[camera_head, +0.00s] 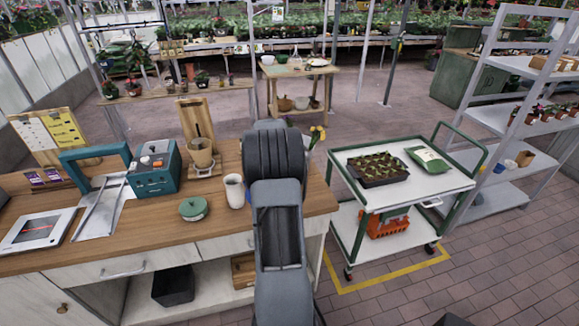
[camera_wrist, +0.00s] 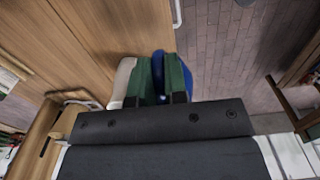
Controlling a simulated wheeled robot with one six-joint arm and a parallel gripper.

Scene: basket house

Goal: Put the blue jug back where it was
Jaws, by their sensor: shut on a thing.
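The blue jug (camera_wrist: 158,66) shows only in part in the wrist view, as blue between and beside the green fingers of my gripper (camera_wrist: 161,84). My gripper is shut on it. The wooden bench top (camera_wrist: 65,45) is to the left in that view and the paved floor to the right. I cannot tell whether the jug touches the bench.
A green-framed cart (camera_head: 400,196) with a seedling tray (camera_head: 377,169) stands to the right, across a floor gap.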

